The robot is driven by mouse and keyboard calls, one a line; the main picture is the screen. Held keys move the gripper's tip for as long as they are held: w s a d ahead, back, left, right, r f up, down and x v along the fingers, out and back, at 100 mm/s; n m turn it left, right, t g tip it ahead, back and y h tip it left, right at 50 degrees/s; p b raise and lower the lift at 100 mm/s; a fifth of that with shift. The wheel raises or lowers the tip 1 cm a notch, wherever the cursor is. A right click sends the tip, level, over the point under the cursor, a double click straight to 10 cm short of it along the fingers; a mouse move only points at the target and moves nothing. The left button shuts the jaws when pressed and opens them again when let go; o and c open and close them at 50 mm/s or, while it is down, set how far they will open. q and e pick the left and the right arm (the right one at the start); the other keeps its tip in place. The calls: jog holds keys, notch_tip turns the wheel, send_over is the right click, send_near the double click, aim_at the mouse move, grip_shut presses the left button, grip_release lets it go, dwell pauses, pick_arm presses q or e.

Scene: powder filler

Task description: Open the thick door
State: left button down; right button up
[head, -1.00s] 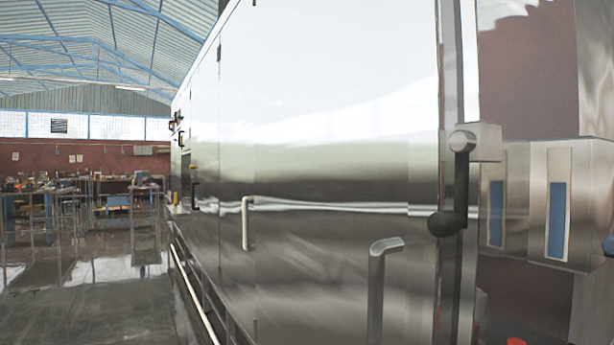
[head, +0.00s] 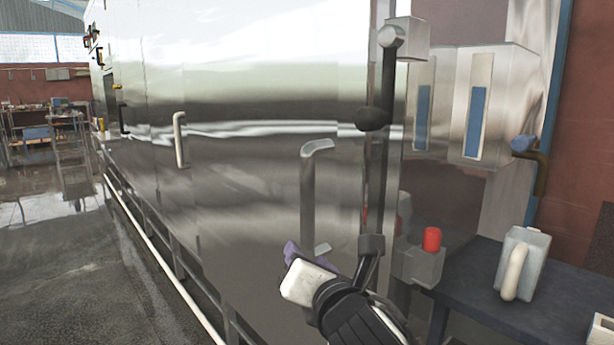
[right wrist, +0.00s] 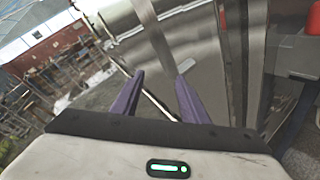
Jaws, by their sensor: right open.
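The thick door is the large shiny steel panel (head: 255,120) in the head view, standing shut against its frame. A grey metal bar handle (head: 308,190) is mounted upright near its right edge. A black lever (head: 387,75) with a round knob sits right of the handle, and a second dark latch (head: 370,245) sits lower down. My right gripper (head: 291,250) is open, its purple fingers just left of the handle's lower end, apparently not around it. In the right wrist view both fingers (right wrist: 158,88) are spread and empty. My left gripper is out of view.
A pale handle (head: 180,140) is farther left along the panels. A low rail (head: 160,260) runs along the base.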

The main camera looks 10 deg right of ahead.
aim_at(308, 176)
notch_tip(308, 176, up, 12)
jog(key=s+n+t+h, duration=0.1)
jog(key=n+t+h, duration=0.1)
jog(key=n, duration=0.3)
jog(key=w, duration=0.3)
jog(key=w+d, duration=0.1)
jog(key=w, duration=0.6)
jog(key=shift+d+r, duration=0.2)
jog(key=shift+d, duration=0.1)
jog(key=shift+s, duration=0.1)
jog(key=shift+c, duration=0.4)
jog(key=shift+a, duration=0.1)
grip_shut()
